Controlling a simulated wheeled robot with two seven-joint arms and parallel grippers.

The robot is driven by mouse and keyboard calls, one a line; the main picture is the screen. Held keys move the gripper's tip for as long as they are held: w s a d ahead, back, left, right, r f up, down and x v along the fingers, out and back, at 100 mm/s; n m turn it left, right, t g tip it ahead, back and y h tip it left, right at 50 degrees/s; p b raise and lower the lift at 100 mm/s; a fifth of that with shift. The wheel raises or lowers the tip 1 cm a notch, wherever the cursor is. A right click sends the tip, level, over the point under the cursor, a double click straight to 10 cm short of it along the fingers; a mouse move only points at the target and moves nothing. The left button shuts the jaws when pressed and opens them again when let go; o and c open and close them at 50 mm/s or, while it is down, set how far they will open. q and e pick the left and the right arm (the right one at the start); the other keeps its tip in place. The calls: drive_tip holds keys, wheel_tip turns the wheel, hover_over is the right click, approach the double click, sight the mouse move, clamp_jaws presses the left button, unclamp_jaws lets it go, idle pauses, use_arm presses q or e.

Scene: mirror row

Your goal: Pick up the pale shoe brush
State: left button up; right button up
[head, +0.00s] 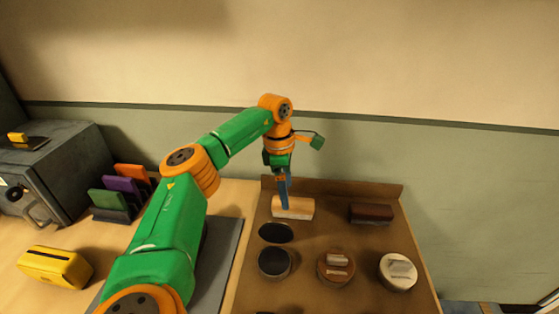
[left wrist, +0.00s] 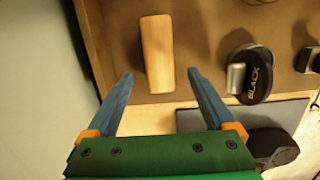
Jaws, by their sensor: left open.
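The pale shoe brush (head: 293,208) is a pale wooden block lying near the back left of the brown tray (head: 338,192). In the left wrist view the brush (left wrist: 157,50) stands lengthwise in the picture, with its near end between my finger lines. My left gripper (head: 285,201) points down at the brush, its fingers partly in front of it. In the left wrist view the left gripper (left wrist: 160,74) is open, one blue finger on each side of the brush's near end, with gaps. Height above the brush is hard to tell. My right gripper is not in view.
A dark brush (head: 371,213) lies right of the pale one. A black round tin (head: 274,262), a brown-topped tin (head: 336,267) and a pale-topped tin (head: 398,271) stand in front. A yellow case (head: 54,267) and a grey metal box (head: 52,165) are left. The tray's middle has free room.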

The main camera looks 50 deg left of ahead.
sight(293, 202)
use_arm(q)
drive_tip(key=shift+w+d+f+p, duration=0.25)
drive_tip(key=shift+d+f+p, duration=0.05)
drive_tip(key=shift+d+f, duration=0.3)
drive_tip(key=shift+w+d+f+p, duration=0.2)
drive_tip(key=shift+d+f+p, duration=0.1)
drive_tip(key=shift+d+f, duration=0.2)
drive_tip(key=f, duration=0.2)
drive_tip(key=shift+w+a+f, duration=0.15)
drive_tip(key=shift+w+f, duration=0.1)
drive_tip(key=shift+f, duration=0.05)
drive_tip(key=shift+a+f, duration=0.1)
drive_tip(key=shift+a, duration=0.25)
drive_tip(key=shift+s+d, duration=0.1)
drive_tip(key=shift+d, duration=0.05)
drive_tip(key=c, duration=0.7)
drive_tip(key=shift+d, duration=0.1)
clamp_jaws()
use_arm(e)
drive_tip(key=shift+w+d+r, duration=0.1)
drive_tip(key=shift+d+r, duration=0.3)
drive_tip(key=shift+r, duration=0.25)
